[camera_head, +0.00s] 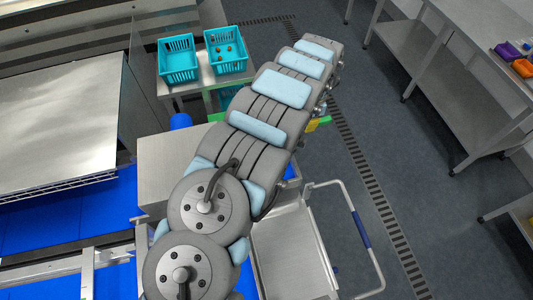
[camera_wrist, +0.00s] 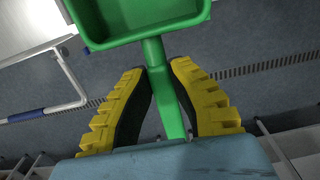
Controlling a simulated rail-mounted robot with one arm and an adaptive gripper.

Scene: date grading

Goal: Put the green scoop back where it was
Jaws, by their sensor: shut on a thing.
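The green scoop (camera_wrist: 145,22) fills the top of the wrist view, its bowl seen from the handle side. Its handle runs down between the two yellow-padded fingers of my gripper (camera_wrist: 158,72). My gripper is shut on the handle and holds the scoop in the air above the floor. In the head view, only a small green piece of the scoop (camera_head: 325,120) and a bit of a yellow finger (camera_head: 312,126) show at the right edge of my arm. The rest is hidden behind the arm.
A steel table (camera_head: 470,45) at the right holds a purple item (camera_head: 507,50) and an orange item (camera_head: 523,68). Two turquoise baskets (camera_head: 178,60) (camera_head: 226,50) stand on a small table at the back. A steel cart (camera_head: 290,250) with a blue-gripped handle stands in front. Floor between is clear.

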